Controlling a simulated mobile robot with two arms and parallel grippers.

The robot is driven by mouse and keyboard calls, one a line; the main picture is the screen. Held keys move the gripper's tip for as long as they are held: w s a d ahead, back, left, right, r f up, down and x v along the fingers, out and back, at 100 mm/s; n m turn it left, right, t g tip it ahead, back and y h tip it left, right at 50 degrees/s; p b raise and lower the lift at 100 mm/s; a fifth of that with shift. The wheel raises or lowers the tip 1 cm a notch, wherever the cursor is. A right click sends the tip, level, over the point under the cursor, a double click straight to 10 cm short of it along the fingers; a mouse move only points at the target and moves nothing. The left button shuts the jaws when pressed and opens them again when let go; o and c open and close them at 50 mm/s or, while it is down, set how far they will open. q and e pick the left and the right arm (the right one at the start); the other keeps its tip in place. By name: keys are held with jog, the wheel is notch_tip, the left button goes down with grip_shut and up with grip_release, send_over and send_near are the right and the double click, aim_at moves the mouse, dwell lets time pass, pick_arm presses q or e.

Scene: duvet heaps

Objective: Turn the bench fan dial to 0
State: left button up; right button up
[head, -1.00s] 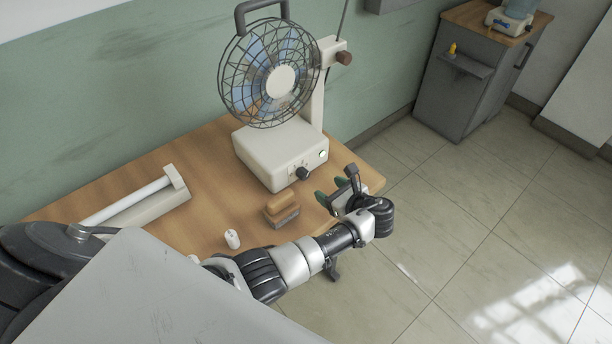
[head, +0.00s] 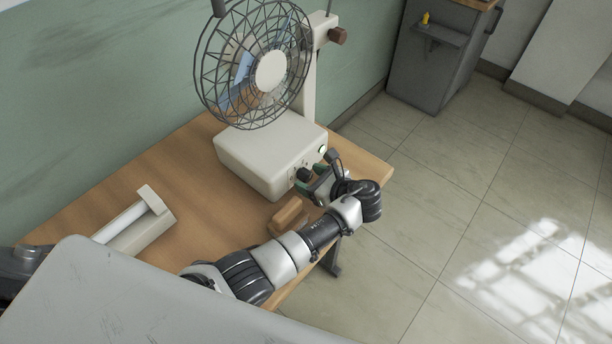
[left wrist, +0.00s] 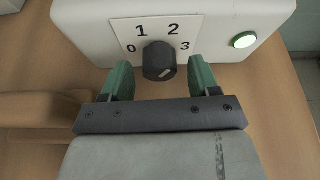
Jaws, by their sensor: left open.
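The bench fan (head: 268,150) stands on the wooden bench, with a cream base and a wire-caged head. Its black dial (left wrist: 159,60) sits on a white plate marked 0, 1, 2 and 3 in the left wrist view. A pale mark shows low on the knob's face, right of its middle; I cannot tell which number it selects. My left gripper (head: 312,183) is in front of the base. Its green fingers (left wrist: 160,78) are open, one on each side of the dial, with gaps between. The right gripper is not in view.
A green-lit button (left wrist: 243,40) is right of the dial. A wooden block (head: 288,214) lies beside my left forearm on the bench (head: 195,170). A cream holder with a white tube (head: 140,222) lies at left. A grey cabinet (head: 432,65) stands apart at the back.

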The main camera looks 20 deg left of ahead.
pick_arm(q)
jog(key=shift+s+d, duration=0.1)
jog(key=shift+d, duration=0.05)
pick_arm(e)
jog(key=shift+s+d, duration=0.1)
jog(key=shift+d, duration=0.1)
pick_arm(q)
jog(key=shift+c, duration=1.1)
jog(key=c, duration=0.7)
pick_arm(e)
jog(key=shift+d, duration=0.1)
